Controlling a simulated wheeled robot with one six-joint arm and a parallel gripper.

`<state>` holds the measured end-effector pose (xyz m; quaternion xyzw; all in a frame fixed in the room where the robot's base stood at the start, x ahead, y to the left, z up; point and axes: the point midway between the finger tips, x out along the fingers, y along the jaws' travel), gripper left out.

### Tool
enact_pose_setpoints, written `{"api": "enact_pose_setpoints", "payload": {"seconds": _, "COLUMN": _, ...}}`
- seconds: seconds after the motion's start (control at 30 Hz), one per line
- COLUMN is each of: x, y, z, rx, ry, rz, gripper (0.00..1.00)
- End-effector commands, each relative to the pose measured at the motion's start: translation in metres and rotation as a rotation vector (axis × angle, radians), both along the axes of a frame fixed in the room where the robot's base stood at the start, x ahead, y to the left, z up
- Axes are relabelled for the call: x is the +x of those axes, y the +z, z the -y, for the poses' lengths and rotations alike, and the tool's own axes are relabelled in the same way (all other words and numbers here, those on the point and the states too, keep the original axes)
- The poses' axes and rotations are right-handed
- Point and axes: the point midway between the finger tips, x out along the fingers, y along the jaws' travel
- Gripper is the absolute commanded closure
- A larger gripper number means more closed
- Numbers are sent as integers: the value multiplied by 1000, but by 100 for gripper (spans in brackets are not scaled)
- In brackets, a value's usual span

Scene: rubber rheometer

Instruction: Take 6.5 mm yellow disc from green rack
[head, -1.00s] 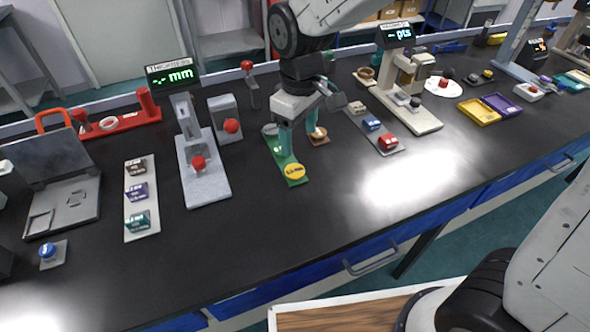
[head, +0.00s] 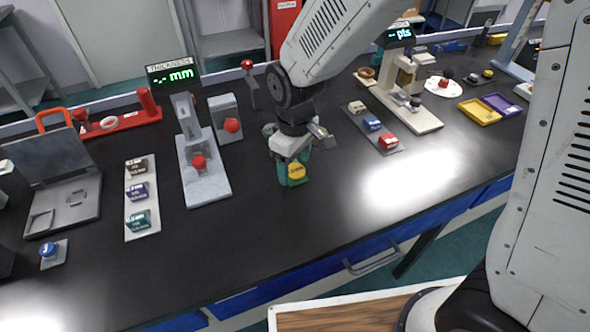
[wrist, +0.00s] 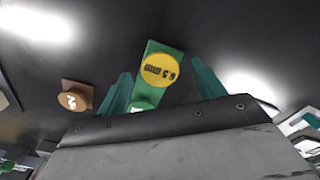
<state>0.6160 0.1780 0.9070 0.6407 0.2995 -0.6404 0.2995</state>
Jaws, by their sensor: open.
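The yellow disc (wrist: 160,70), marked 6.5 mm and upside down in the wrist view, rests at the end of the green rack (wrist: 166,46). In the head view the disc (head: 297,171) shows just beside my fingers, and most of the rack is hidden behind my gripper. My gripper (head: 293,172) is open with its green fingers pointing down. In the wrist view the two fingers of my gripper (wrist: 161,68) stand left and right of the disc with gaps on both sides. I cannot tell whether the fingertips are down at the disc's height.
A brown holder with a round piece (wrist: 73,99) lies left of the rack in the wrist view. The thickness gauge (head: 200,165) stands to the left. A grey strip with several coloured blocks (head: 373,125) lies to the right. The bench front is clear.

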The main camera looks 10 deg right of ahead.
Motion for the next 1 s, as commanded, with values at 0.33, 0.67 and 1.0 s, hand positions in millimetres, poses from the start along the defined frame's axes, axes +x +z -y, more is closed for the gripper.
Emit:
{"api": "enact_pose_setpoints", "payload": {"seconds": 0.33, "x": 0, "y": -2, "z": 0, "rx": -1, "ry": 0, "rz": -1, "gripper": 32}}
{"api": "enact_pose_setpoints", "payload": {"seconds": 0.67, "x": 0, "y": -5, "z": 0, "rx": -1, "ry": 0, "rz": -1, "gripper": 32}}
{"api": "enact_pose_setpoints", "payload": {"seconds": 1.0, "x": 0, "y": -5, "z": 0, "rx": -1, "ry": 0, "rz": -1, "gripper": 79}}
